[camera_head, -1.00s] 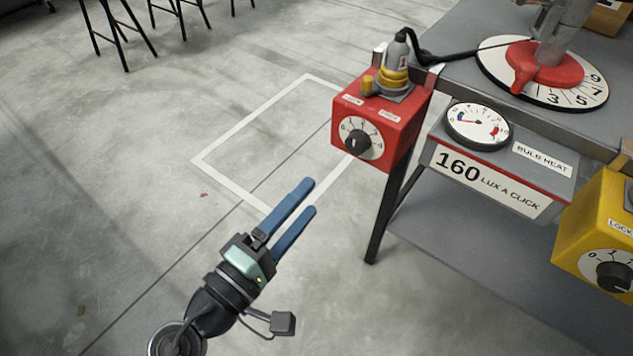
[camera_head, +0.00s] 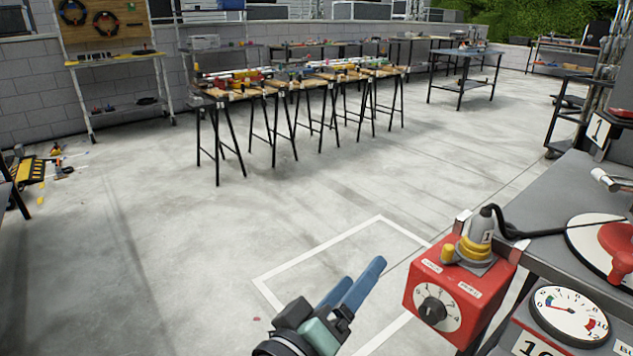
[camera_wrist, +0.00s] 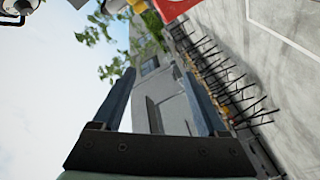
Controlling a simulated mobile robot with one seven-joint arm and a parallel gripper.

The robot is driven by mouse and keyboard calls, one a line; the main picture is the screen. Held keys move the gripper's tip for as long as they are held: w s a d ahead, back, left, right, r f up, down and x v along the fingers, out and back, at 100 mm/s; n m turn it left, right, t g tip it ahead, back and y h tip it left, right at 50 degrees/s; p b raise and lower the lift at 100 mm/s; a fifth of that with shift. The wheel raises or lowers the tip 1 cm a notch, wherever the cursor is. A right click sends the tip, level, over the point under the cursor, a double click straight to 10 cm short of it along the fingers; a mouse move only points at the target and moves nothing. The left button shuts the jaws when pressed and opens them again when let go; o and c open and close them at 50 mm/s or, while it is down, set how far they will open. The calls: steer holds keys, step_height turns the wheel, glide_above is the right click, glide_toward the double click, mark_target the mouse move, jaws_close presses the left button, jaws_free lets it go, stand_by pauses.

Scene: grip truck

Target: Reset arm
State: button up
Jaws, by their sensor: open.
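My gripper (camera_head: 357,286) has two blue fingers and is open and empty. In the head view it is at the bottom centre, over the concrete floor and the white floor outline (camera_head: 268,279), left of the red dial box. In the wrist view the two fingers (camera_wrist: 160,95) stand apart with nothing between them. Behind them are a grey building, foliage and sky. Most of my arm is outside the head view.
The red dial box (camera_head: 459,305), with a grey and yellow plug unit (camera_head: 480,240) on top, is fixed at the grey bench (camera_head: 560,195) corner on the right. A gauge (camera_head: 570,315) is beside it. Trestle tables (camera_head: 300,85) stand farther back. Open floor lies left.

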step_height(320, 180, up, 12)
steer(key=a+r+m+t+y, duration=0.1)
steer(key=a+m+t+y, duration=0.1)
steer(key=t+y, duration=0.15)
steer(key=s+a+r+m+t+y, duration=0.1)
steer(key=s+r+t+y, duration=0.2)
steer(key=r, duration=0.8)
steer(key=s+a+r+m+t+y, duration=0.1)
steer(key=s+r+t+y, duration=0.2)
steer(key=s+r+t, duration=0.3)
step_height(320, 180, up, 5)
steer(key=shift+s+a+f, duration=0.1)
steer(key=shift+s+a, duration=0.3)
steer(key=shift+s, duration=0.75)
steer(key=r+p, duration=3.2)
steer(key=shift+w+a+r+p, duration=0.15)
steer(key=shift+w+a+p, duration=0.05)
steer(key=shift+p, duration=0.15)
steer(key=shift+c, duration=0.2)
